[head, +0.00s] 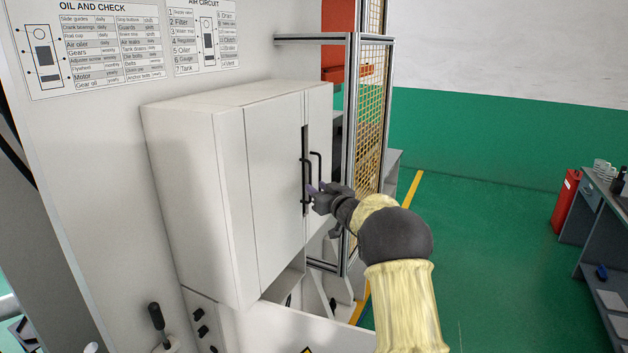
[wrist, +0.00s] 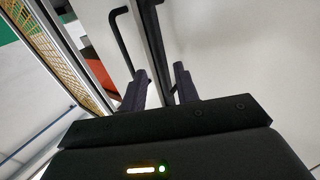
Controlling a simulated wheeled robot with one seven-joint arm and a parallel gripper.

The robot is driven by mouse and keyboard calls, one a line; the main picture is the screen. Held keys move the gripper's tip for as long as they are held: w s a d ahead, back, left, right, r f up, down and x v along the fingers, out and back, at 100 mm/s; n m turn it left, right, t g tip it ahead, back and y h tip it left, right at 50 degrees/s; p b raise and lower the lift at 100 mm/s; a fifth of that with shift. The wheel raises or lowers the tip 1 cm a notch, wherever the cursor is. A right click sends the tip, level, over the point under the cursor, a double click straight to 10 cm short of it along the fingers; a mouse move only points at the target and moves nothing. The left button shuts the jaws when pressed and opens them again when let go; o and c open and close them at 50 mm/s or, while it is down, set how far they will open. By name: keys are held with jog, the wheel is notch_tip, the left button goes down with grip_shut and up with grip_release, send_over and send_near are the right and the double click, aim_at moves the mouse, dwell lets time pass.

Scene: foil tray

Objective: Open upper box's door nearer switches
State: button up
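The white upper box (head: 190,190) is mounted on the machine's wall, with two doors facing right in the head view. Its left door (head: 272,190) is the one nearer the switches (head: 201,322), which are on the panel below. The left door's black handle (head: 305,175) stands beside the right door's handle (head: 319,165). A dark strip runs between the doors; I cannot tell whether it is a gap. My gripper (head: 314,189) is at the lower part of the handles.
A mesh fence (head: 370,130) with a metal frame stands just right of the box. A black lever (head: 157,318) rises below the box at the left. Green floor (head: 490,250) is clear to the right, before a grey workbench (head: 606,215) and a red canister (head: 565,200).

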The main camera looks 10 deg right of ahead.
jog(key=shift+p+x, duration=0.45)
jog(key=shift+x, duration=1)
grip_shut()
jog(key=shift+d, duration=0.15)
